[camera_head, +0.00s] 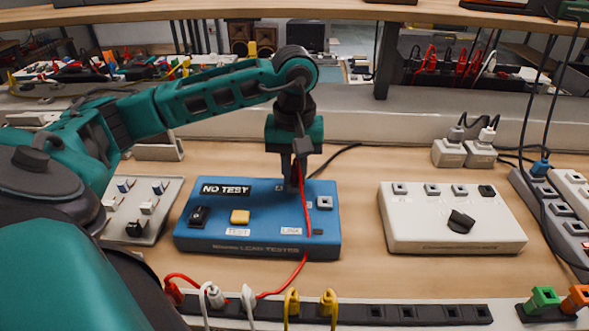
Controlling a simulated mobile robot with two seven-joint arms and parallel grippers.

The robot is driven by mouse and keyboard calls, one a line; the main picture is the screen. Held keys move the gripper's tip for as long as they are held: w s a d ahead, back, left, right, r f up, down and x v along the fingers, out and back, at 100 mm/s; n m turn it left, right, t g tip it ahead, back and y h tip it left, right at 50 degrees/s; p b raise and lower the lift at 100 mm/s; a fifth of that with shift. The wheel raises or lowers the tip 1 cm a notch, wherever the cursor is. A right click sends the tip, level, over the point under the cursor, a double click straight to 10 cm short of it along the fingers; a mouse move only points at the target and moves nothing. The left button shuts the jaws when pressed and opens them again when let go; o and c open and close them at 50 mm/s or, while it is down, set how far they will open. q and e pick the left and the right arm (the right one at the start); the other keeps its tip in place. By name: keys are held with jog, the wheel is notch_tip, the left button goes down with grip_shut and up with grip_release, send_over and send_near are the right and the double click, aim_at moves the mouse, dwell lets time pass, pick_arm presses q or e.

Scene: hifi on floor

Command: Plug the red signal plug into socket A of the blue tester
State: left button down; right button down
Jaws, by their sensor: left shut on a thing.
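The blue tester (260,218) lies on the workbench in the middle of the view. It has a "NO TEST" display (225,189), a yellow button (240,217) and a pale-rimmed socket (324,202) at its right. My left gripper (299,180) points down at the tester's back right part and is shut on the red signal plug, which is mostly hidden by the fingers. The red cable (306,215) hangs from the fingers across the tester's front. The gripper covers the spot below it, so I cannot tell whether the plug is in a socket. My right gripper is not in view.
A white box (450,228) with a black knob stands to the right. A power strip (400,312) with white, yellow and red plugs runs along the front. A grey switch panel (140,212) lies left. Adapters (465,150) stand at the back right.

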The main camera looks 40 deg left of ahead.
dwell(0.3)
pick_arm(q)
jog(key=c, duration=1)
grip_release()
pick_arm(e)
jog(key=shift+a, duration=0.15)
pick_arm(q)
jog(key=shift+r, duration=0.1)
notch_tip(320, 180, up, 18)
jog(key=p, duration=0.7)
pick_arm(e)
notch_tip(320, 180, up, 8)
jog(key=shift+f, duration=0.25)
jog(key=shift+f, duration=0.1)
